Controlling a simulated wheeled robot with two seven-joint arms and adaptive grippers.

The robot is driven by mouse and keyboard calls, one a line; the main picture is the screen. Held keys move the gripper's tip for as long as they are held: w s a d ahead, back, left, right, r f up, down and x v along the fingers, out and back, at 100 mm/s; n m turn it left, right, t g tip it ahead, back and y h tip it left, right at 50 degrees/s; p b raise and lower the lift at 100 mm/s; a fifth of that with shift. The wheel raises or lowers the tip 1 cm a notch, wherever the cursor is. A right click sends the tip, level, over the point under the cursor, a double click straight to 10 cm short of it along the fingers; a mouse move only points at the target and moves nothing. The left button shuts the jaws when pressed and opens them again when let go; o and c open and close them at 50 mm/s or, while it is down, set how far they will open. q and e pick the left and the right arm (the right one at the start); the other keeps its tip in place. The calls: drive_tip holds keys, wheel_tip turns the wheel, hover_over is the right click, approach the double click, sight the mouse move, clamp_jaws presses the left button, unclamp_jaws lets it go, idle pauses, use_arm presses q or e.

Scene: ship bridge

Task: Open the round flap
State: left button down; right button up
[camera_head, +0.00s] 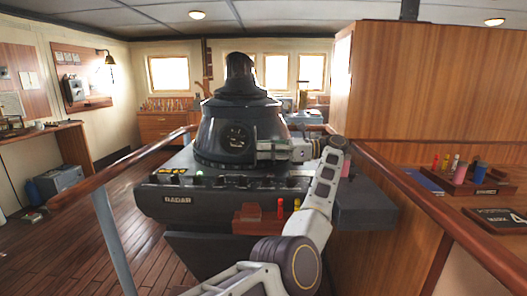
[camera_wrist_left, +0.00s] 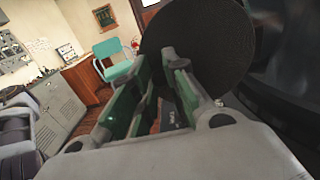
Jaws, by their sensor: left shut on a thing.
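The black radar console (camera_head: 240,125) stands in the middle of the head view, with a dark cone-shaped hood on top. A round spot with brownish detail (camera_head: 237,137) shows on the hood's near side. My left gripper (camera_head: 259,149) is at the right edge of that spot, reaching in from the right. In the left wrist view, the round flap (camera_wrist_left: 222,42) is a black disc standing beside the dark hood (camera_wrist_left: 290,45). My left gripper's fingers (camera_wrist_left: 160,72) are at its left edge, shut on it. The exact contact is partly hidden by the fingers. My right gripper is not in view.
A wooden handrail (camera_head: 130,170) runs around the console. A small wooden holder (camera_head: 258,219) with red and yellow items sits on its front.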

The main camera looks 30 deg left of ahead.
use_arm(q)
drive_tip(key=shift+r, duration=0.1)
drive_tip(key=c, duration=1.4)
unclamp_jaws()
drive_tip(key=shift+r, duration=0.1)
drive_tip(key=shift+r, duration=4.85)
drive_tip(key=shift+r, duration=0.1)
